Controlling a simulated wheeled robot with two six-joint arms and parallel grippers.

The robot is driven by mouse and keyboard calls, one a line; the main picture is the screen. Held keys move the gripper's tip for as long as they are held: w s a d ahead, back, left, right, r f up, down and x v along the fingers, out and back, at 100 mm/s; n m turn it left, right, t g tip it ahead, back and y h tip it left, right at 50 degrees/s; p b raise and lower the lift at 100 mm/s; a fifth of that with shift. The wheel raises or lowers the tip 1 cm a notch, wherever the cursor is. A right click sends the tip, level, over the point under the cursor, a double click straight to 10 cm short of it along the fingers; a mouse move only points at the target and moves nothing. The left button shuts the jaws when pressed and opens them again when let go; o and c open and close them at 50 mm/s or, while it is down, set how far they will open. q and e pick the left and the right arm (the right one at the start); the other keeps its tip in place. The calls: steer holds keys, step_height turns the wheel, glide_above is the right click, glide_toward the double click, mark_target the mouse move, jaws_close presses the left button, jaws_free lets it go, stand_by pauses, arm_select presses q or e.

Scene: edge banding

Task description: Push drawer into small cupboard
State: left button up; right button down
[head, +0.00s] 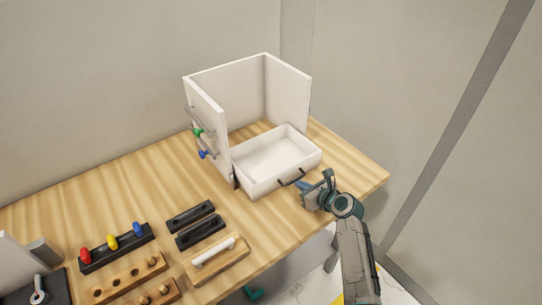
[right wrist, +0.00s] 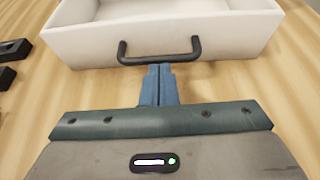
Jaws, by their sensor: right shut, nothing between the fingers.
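The white drawer (head: 262,172) sits on the wooden table with its front part sticking out of the small white cupboard (head: 207,108), which is open at the top and front. A dark handle (head: 291,178) is on the drawer's front face; it also shows in the right wrist view (right wrist: 160,54). My right gripper (head: 302,186) is shut and empty, just in front of the handle. In the right wrist view its blue fingertips (right wrist: 159,70) are together, close below the handle's middle; I cannot tell whether they touch it. My left gripper is not in view.
Black blocks (head: 190,215), a wooden block with a white bar (head: 214,252) and a rack with red, yellow and blue knobs (head: 116,247) lie on the table to the left. The table (head: 352,170) is clear right of the drawer. Walls stand behind and at right.

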mark_target(289, 172)
steer(key=shift+w+a, duration=0.9)
steer(key=shift+w, duration=0.2)
steer(key=shift+w+a+b, duration=0.3)
steer(key=shift+w+a, duration=0.5)
steer(key=shift+w, duration=0.3)
steer(key=shift+w+a+b, duration=0.25)
steer(key=shift+w+a, duration=0.55)
steer(key=shift+w, duration=0.25)
steer(key=shift+w+a+b, duration=0.5)
steer(key=shift+w+a, duration=0.55)
steer(key=shift+w, duration=0.2)
steer(key=shift+w+a+b, duration=0.35)
steer(key=shift+w+a, duration=0.15)
steer(key=shift+w, duration=0.15)
steer(key=shift+w+a+b, duration=0.35)
steer(key=shift+w+a, duration=0.1)
steer(key=shift+w, duration=0.2)
steer(key=p+v, duration=0.1)
steer(key=p, duration=0.1)
steer(key=p+v, duration=0.2)
steer(key=shift+s+d+r+p, duration=0.1)
steer(key=shift+r+p, duration=0.25)
steer(key=p+v, duration=0.2)
steer(key=p, duration=0.1)
steer(key=shift+s+d+r, duration=0.15)
steer(key=shift+s+d, duration=0.05)
steer(key=shift+s+d+p, duration=0.2)
steer(key=shift+s+p, duration=0.15)
